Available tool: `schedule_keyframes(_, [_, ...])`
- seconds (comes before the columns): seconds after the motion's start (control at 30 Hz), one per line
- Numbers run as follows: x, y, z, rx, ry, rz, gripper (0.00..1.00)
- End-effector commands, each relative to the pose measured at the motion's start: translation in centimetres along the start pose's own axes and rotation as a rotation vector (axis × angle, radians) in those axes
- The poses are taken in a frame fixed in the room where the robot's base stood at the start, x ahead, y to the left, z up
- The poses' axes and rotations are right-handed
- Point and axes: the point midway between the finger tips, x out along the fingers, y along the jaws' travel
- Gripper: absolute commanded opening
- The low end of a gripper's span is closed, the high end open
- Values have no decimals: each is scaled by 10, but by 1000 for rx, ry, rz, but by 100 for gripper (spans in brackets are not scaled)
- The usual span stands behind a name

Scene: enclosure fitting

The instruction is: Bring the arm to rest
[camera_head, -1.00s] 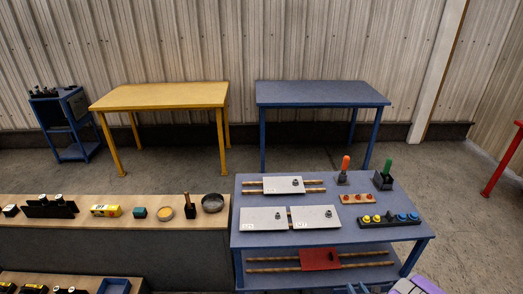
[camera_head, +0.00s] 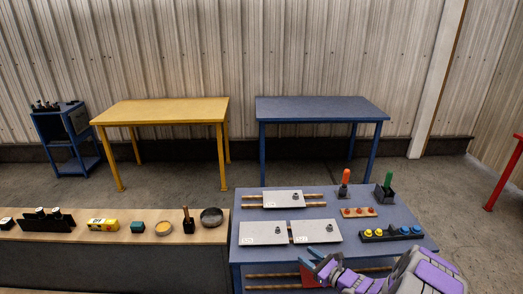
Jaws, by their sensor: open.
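My gripper (camera_head: 319,266) shows at the bottom of the head view, at the front edge of the near blue table (camera_head: 356,205). Its jaws are open and I see nothing between them. My purple and grey arm reaches in from the lower right corner. The gripper partly covers a red plate (camera_head: 307,279) on the table's lower shelf. I cannot tell whether it touches the table or the plate.
Grey plates (camera_head: 263,233) lie on the near blue table. An orange-handled tool (camera_head: 346,176), a green-handled tool (camera_head: 388,179) and a button strip (camera_head: 391,233) stand right of them. A wooden bench (camera_head: 130,226) adjoins at left. Open floor lies behind, before the yellow table (camera_head: 165,108).

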Motion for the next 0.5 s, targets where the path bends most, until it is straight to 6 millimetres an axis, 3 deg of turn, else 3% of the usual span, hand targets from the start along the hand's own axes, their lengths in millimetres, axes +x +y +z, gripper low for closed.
schedule_keyframes(0.03, [8, 14, 24, -41, -25, 59, 42])
schedule_keyframes(0.2, [20, 73, 91, -178, -84, 270, 42])
schedule_keyframes(0.37, [13, 132, 140, -314, -124, 464, 42])
schedule_keyframes(0.5, [-3, 182, 173, -442, -144, 631, 42])
